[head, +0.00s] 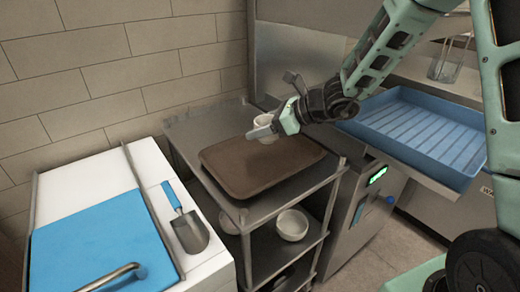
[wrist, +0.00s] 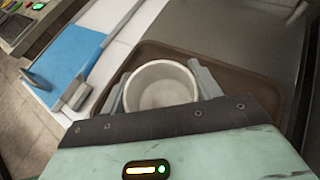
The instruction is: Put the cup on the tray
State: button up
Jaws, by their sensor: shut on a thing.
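A white cup (wrist: 160,86) is between the two fingers of my gripper (wrist: 160,92) in the wrist view, its open top towards the camera and its inside empty. My gripper is shut on it. In the head view the cup (head: 265,121) is partly hidden by my gripper (head: 272,130). The brown tray (head: 240,172) lies on the top shelf of a metal cart. The cup is over the far right part of the tray. I cannot tell whether its base touches the tray.
A white bowl (head: 292,224) stands on the cart's lower shelf. Left of the cart is a white chest with a blue lid (head: 100,245) and a scoop (head: 187,226). A blue basin (head: 415,135) is at the right. The tray's near left part is clear.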

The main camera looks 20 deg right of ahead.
aim_at(261, 160)
notch_tip(261, 160, down, 7)
jog(key=shift+r, duration=0.1)
dwell(0.4)
jog(key=shift+f+b, duration=0.2)
jog(key=shift+b, duration=0.2)
jog(key=o, duration=1)
jog(key=shift+r, duration=0.1)
